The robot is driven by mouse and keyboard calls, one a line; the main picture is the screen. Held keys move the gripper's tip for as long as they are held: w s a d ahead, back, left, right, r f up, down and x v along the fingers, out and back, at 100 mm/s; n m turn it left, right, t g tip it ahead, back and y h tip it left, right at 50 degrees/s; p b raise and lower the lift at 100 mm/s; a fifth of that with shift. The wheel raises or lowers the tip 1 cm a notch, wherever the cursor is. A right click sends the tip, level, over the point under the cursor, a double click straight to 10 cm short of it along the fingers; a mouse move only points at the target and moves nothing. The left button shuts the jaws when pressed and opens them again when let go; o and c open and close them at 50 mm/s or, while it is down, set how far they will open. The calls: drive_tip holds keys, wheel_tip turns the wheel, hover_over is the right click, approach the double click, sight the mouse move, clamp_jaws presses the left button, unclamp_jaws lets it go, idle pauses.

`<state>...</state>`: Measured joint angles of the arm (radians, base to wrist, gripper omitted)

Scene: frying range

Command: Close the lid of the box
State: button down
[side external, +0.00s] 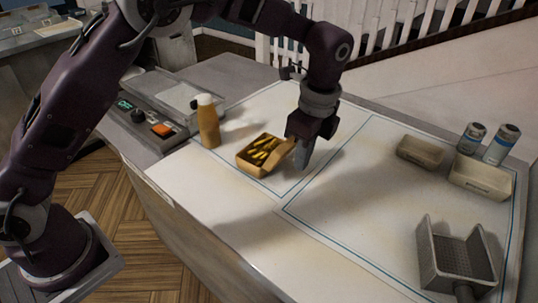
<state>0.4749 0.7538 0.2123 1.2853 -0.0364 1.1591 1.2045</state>
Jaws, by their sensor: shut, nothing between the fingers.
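The box (249,166) is a small brown carton holding several yellow-brown pieces that look like fries. It sits on the white counter, left of the middle of the side external view. Its lid flap (277,156) stands up at an angle on the box's right side, so the box is open. My gripper (302,166) points down just right of the flap, with its fingers shut and empty. The fingertips are close to the flap; I cannot tell whether they touch it.
A bottle (209,124) with a pale cap stands behind left of the box. A fryer panel (150,122) lies at the left. Two trays (419,151) (481,179), two cans (471,139) (501,144) and a grey basket (456,258) stand at the right. The middle counter is clear.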

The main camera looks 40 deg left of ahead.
sight(281, 145)
drive_tip(key=shift+a, duration=0.1)
idle(0.4)
drive_tip(key=shift+a+r, duration=0.2)
drive_tip(key=shift+a, duration=1.25)
drive_tip(key=shift+s+a+r, duration=0.1)
drive_tip(key=shift+a, duration=0.05)
drive_tip(key=shift+a+r, duration=0.2)
drive_tip(key=shift+a, duration=0.3)
drive_tip(key=shift+a+r, duration=0.2)
drive_tip(key=shift+a, duration=0.25)
drive_tip(key=shift+s+a+r, duration=0.1)
drive_tip(key=shift+a+r, duration=0.5)
drive_tip(key=shift+a, duration=0.35)
drive_tip(key=shift+a, duration=0.1)
